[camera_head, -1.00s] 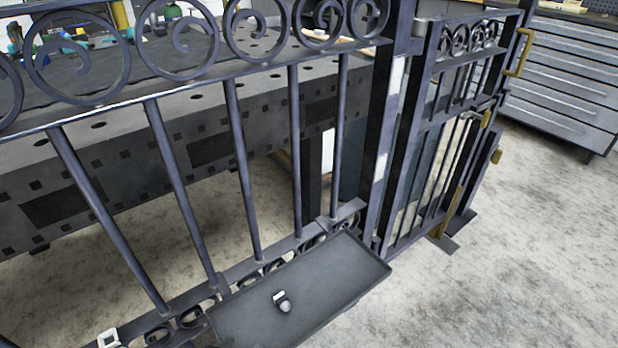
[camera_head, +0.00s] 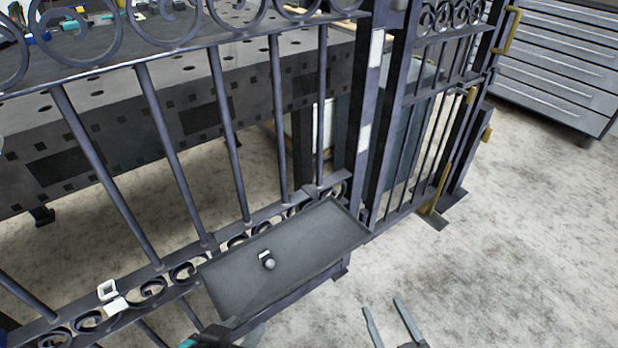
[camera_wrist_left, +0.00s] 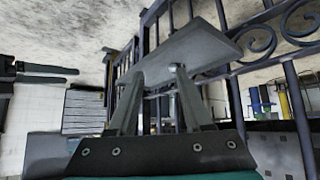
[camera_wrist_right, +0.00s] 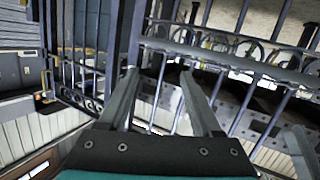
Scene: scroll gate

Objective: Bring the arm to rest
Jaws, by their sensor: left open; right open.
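My right gripper (camera_head: 383,306) is at the bottom edge of the head view, right of the shelf and apart from it, over bare floor. Its two fingers are spread and hold nothing; the right wrist view shows the empty gap between them (camera_wrist_right: 158,75). Of my left gripper, the head view shows only a dark and teal part at the bottom, by the shelf's near left corner. In the left wrist view its fingers (camera_wrist_left: 155,75) are apart, with the shelf behind them; I cannot tell whether they touch it.
A dark scroll gate (camera_head: 217,105) spans the view, with a narrower gate section (camera_head: 408,130) at right bearing brass fittings. A grey shelf (camera_head: 325,235) on its near side carries a small knob-like piece (camera_head: 268,262). A white clip (camera_head: 110,293) sits on the lower rail. Floor at right is clear.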

